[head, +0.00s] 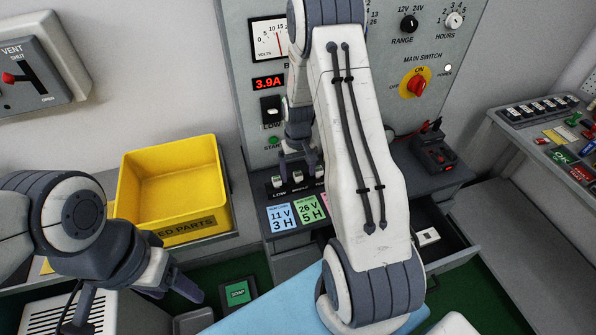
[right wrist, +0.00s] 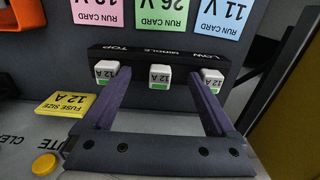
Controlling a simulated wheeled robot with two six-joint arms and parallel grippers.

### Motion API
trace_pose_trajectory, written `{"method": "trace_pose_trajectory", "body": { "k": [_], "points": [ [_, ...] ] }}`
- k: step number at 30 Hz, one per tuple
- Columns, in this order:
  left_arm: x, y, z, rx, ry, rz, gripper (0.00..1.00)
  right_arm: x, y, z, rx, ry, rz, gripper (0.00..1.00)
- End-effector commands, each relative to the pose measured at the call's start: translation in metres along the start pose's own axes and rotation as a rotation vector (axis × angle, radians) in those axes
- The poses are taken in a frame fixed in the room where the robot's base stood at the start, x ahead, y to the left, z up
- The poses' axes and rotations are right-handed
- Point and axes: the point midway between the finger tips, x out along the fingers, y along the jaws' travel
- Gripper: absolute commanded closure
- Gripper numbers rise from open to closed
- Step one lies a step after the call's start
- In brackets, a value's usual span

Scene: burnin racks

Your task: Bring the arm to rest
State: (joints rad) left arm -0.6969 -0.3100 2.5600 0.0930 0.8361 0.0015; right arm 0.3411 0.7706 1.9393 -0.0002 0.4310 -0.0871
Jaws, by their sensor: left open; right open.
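My right arm (head: 358,150) spans the middle of the head view, its upper end in front of the control panel. My right gripper (head: 300,160) is partly hidden behind that arm, low in front of the panel. In the right wrist view my right gripper (right wrist: 160,82) is open, its two fingers apart, with nothing held between them. Ahead of it is a dark strip marked top, middle and low with three white 12 A fuses (right wrist: 158,77). My left gripper (head: 135,305) is at the lower left of the head view, open, with no object seen in it.
A yellow parts bin (head: 175,190) stands between my left arm and the panel (head: 235,60). The main switch (head: 415,84) points to ON and the display (head: 268,83) reads 3.9A. An open drawer (head: 440,265) lies right of my right arm. Run cards (head: 281,217) lie below the fuse strip.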

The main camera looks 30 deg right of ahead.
Motion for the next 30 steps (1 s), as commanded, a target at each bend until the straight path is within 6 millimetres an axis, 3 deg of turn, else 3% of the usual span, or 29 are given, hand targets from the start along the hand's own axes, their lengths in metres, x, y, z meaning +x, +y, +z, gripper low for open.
{"method": "trace_pose_trajectory", "body": {
  "k": [24,30],
  "points": [
    [-0.04,0.003,-0.002,0.0,0.0,0.0,0.34,-0.05,0.0,0.0,0.0,0.0,0.0,0.09],
    [-0.043,0.003,-0.002,0.0,0.0,0.0,0.34,-0.055,0.0,0.0,0.0,0.0,0.0,0.09]
  ]
}}
